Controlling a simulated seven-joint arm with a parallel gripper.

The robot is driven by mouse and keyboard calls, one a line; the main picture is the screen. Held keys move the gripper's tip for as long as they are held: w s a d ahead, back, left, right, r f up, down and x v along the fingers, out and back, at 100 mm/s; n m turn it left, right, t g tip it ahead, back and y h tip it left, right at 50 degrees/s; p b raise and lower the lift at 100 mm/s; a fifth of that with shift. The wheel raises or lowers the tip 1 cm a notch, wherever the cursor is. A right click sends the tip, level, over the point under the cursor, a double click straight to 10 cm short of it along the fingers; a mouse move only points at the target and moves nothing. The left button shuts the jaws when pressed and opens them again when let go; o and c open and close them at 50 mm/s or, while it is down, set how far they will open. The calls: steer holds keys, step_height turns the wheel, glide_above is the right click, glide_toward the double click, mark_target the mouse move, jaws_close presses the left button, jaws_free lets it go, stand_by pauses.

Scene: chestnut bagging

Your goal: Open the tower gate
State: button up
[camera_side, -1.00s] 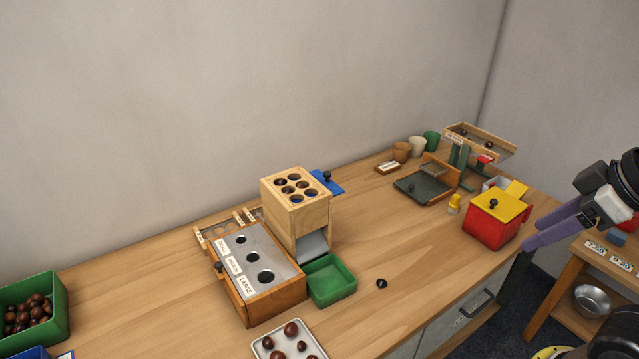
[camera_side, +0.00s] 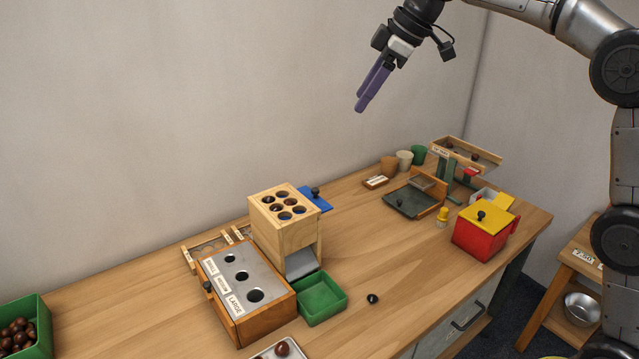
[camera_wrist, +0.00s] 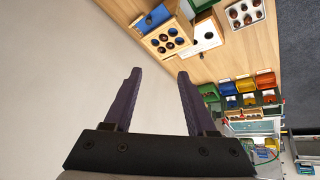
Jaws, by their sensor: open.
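The wooden tower (camera_side: 285,228) stands on the table left of centre, with round holes in its top and chestnuts in some of them. A blue plate with a black knob (camera_side: 316,196) sticks out at its back right side; it looks like the gate. A grey chute (camera_side: 302,262) is at the tower's foot, above a green tray (camera_side: 322,300). The wrist view also shows the tower (camera_wrist: 166,38) and the blue plate (camera_wrist: 153,18) near the top. My gripper (camera_side: 360,101) is open and empty, high above the table, up and right of the tower.
A sorting box (camera_side: 243,309) with a holed metal top stands left of the tower. A small dark item (camera_side: 373,299) lies on the table. A red box with yellow lid (camera_side: 481,233), a dark tray (camera_side: 409,205) and cups (camera_side: 404,160) stand at right.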

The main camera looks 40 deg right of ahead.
steer(key=w+d+f+g, duration=0.1)
steer(key=w+d+f, duration=0.1)
steer(key=w+f, duration=0.6)
glide_toward(317, 189)
steer(key=shift+m+g, duration=0.3)
steer(key=shift+g, duration=0.1)
steer(key=x, duration=0.8)
steer(key=shift+w+a+r, duration=0.1)
steer(key=shift+w, duration=0.2)
jaws_close()
